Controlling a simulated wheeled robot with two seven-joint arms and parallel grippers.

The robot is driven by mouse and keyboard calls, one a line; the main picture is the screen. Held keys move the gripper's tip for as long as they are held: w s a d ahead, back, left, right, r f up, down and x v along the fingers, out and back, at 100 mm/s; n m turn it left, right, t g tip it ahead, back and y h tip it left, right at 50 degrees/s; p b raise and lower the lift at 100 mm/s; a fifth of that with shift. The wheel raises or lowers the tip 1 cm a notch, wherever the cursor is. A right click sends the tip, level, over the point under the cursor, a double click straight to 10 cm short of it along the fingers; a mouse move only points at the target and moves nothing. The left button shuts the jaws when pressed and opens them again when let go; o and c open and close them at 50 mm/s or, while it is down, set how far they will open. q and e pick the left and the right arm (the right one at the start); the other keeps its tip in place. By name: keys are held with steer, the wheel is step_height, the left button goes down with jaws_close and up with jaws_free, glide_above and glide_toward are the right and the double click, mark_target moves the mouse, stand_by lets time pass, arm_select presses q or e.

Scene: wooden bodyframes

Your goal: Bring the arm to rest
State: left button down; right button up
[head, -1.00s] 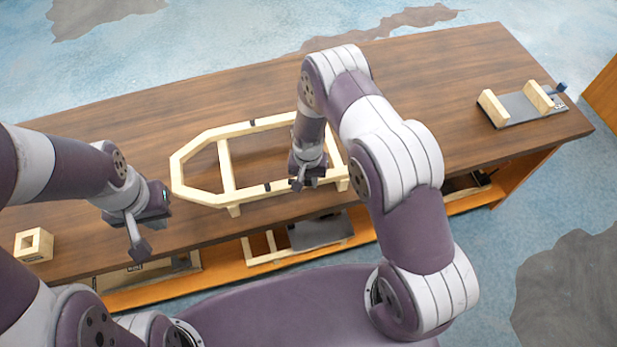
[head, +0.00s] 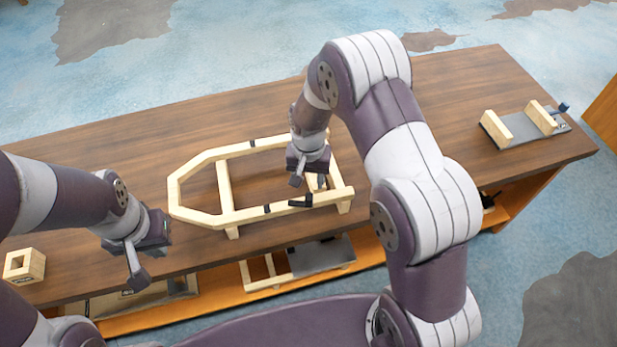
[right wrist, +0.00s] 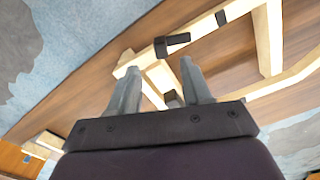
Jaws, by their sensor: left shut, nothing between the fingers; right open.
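My right arm reaches over the table from the right in the head view. Its gripper (head: 308,184) is above the right end of a pale wooden bodyframe (head: 224,188) and is open. In the right wrist view the two fingers (right wrist: 157,92) stand apart with nothing held between them, and the frame's bars (right wrist: 262,45) lie beyond. A black clamp-like piece (head: 300,201) sits on the frame's near bar and also shows in the right wrist view (right wrist: 172,44). My left gripper (head: 138,270) is shut and empty at the table's front left, apart from the frame.
A small wooden block with a square hole (head: 24,265) sits at the table's left. A grey plate with two wooden blocks (head: 520,133) lies at the far right of the table (head: 440,105). A shelf below holds more wooden frames (head: 262,270).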

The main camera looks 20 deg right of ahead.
step_height(320, 180, up, 2)
steer(key=shift+r, duration=0.1)
stand_by(0.4)
steer(key=s+d+r+n+b, duration=0.2)
steer(key=s+b, duration=0.1)
steer(key=s, duration=0.5)
steer(key=s+d+r+n+t+b, duration=0.1)
steer(key=s+d+r+n+b, duration=0.1)
steer(key=s, duration=0.5)
steer(key=shift+s+d+r+b, duration=0.15)
steer(key=shift+s+d+b, duration=0.25)
steer(key=shift+b, duration=0.05)
steer(key=shift+w, duration=0.15)
